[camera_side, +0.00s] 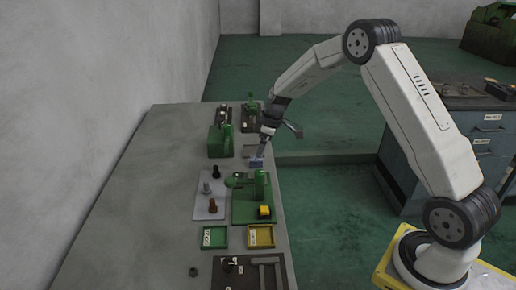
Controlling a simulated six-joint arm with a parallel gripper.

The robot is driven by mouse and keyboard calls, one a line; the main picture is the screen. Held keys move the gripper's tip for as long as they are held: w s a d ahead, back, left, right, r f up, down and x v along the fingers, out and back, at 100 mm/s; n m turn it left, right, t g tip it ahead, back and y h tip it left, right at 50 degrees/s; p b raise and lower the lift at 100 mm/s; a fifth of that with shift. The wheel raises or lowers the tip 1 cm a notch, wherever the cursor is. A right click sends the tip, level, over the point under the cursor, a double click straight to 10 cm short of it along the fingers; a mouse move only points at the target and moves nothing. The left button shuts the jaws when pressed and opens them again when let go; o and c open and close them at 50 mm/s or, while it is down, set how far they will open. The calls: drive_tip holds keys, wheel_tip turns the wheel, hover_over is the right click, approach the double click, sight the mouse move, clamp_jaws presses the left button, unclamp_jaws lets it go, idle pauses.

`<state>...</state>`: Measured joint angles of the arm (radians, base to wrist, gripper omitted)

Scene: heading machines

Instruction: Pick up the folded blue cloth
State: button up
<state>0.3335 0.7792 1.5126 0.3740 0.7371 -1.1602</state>
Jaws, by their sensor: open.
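The folded blue cloth (256,162) is a small pale blue-violet patch near the right edge of the grey table. My gripper (260,152) points down right over the cloth and is open. Its fingertips are at or just above the cloth; at this size I cannot tell whether they touch it. The fingers hide part of the cloth's far side.
Close in front of the cloth stands a green machine (260,184) with a yellow block (265,211). A grey plate (209,207) holds several small parts. A green box (220,141) stands behind left. Green (214,246) and yellow (261,245) trays lie nearer. The table's left side is clear.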

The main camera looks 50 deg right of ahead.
sight(256, 159)
drive_tip(key=shift+w+d+f+n+t+y, duration=0.2)
drive_tip(key=shift+w+d+f+n, duration=0.45)
drive_tip(key=shift+w+d+f, duration=0.75)
drive_tip(key=shift+w+d+f+n+t+y, duration=0.1)
drive_tip(key=shift+w+d+f+n+y, duration=0.2)
drive_tip(key=shift+w+d+f+n, duration=0.7)
drive_tip(key=shift+w+d+f+m, duration=0.15)
drive_tip(key=shift+d+f+m, duration=0.2)
drive_tip(key=shift+f, duration=0.3)
drive_tip(key=shift+x, duration=2.5)
drive_tip(key=shift+d, duration=0.1)
clamp_jaws()
drive_tip(key=shift+r, duration=0.1)
